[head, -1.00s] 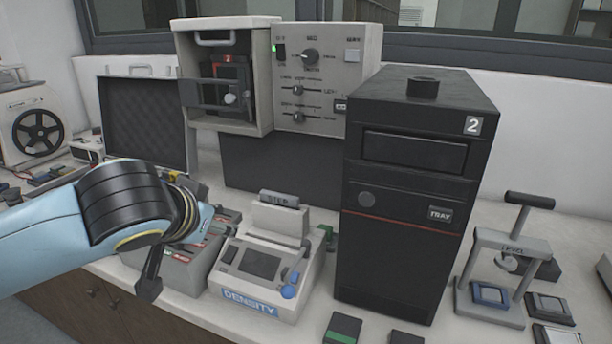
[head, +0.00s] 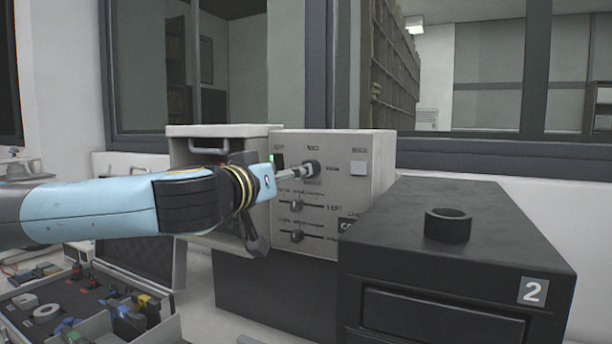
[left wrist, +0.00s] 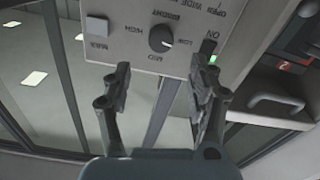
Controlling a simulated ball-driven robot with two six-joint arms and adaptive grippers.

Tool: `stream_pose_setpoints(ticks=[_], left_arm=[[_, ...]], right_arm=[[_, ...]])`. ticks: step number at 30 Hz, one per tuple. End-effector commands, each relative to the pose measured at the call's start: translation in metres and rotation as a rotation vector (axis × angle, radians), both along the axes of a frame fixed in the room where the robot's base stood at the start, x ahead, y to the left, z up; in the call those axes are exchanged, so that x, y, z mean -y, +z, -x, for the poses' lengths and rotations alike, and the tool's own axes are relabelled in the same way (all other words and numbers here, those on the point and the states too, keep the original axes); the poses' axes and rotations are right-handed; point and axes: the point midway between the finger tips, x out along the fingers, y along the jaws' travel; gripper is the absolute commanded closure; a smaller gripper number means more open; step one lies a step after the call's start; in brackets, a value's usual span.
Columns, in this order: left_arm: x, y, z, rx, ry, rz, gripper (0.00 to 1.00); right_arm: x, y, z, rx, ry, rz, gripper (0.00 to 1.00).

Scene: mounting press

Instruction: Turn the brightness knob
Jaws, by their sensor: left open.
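The brightness knob (left wrist: 160,39) is a round black dial on the grey control panel, beside the words BRIGHT, LOW, MID and HIGH. Its pale mark seems to point toward the LOW side. In the head view the knob (head: 313,167) is partly covered by my fingers. My left gripper (head: 300,172) reaches in from the left, its fingertips close in front of the knob. In the left wrist view the jaws (left wrist: 162,80) are wide apart, with the knob between and beyond them. Contact with the knob cannot be told. My right gripper is in neither view.
The panel has a green-lit switch (left wrist: 210,58), a pale square button (head: 358,168) and sliders (head: 297,204) below the knob. A black unit marked 2 (head: 455,208) stands at the right. An open case of small parts (head: 75,310) lies lower left.

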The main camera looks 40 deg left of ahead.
Motion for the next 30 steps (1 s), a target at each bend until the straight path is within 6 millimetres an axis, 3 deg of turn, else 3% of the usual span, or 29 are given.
stream_pose_setpoints(ticks=[4, 12, 24, 30], left_arm=[[-0.008, -0.001, -0.026, 0.007, 0.003, 0.011, 0.41], [-0.021, 0.001, -0.064, 0.0, 0.005, 0.005, 0.41], [-0.023, -0.001, -0.074, -0.003, 0.0, 0.001, 0.41], [-0.023, -0.001, -0.074, -0.003, 0.0, 0.001, 0.65]], right_arm=[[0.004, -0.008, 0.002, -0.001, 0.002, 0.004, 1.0], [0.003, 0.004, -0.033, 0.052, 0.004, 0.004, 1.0], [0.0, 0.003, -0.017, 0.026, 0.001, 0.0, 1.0], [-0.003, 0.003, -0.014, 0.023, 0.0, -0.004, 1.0]])
